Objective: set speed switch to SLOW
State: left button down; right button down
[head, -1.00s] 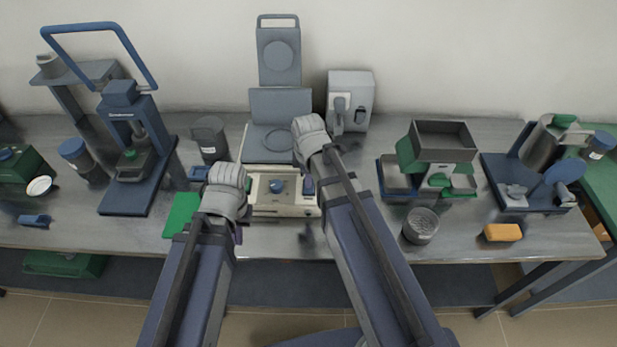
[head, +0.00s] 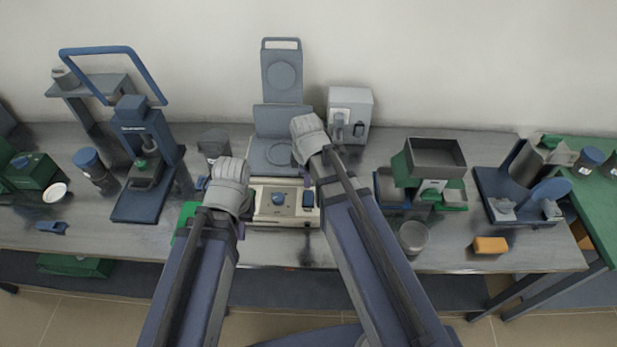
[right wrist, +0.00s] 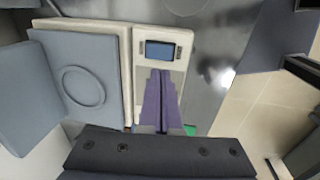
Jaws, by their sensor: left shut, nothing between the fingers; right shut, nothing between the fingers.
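A beige machine (head: 268,219) with a grey plate stands at the middle of the bench. My right gripper (head: 307,180) is above the machine beside the switch. Its shut purple fingers (right wrist: 160,74) end close to the switch's edge; I cannot tell whether they touch it. My left gripper (head: 241,229) is shut by the machine's left front corner, mostly hidden by its wrist. Switch labels are unreadable.
A green mat (head: 186,214) lies left of the machine, partly behind my left arm. A blue press (head: 143,200) stands further left. A grey box (head: 350,103) stands behind right, and a green-and-grey sieve unit (head: 436,158) stands right. The bench front before the machine is mostly clear.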

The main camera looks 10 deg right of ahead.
jog(key=r+p, duration=0.1)
jog(key=r, duration=0.1)
jog(key=r+p, duration=0.1)
jog(key=p, duration=0.1)
jog(key=r+p, duration=0.1)
jog(key=r, duration=0.1)
jog(key=shift+s+r, duration=0.35)
jog(key=shift+s, duration=0.05)
jog(key=shift+w, duration=0.1)
jog(key=shift+w+d, duration=0.1)
jog(key=shift+w, duration=0.55)
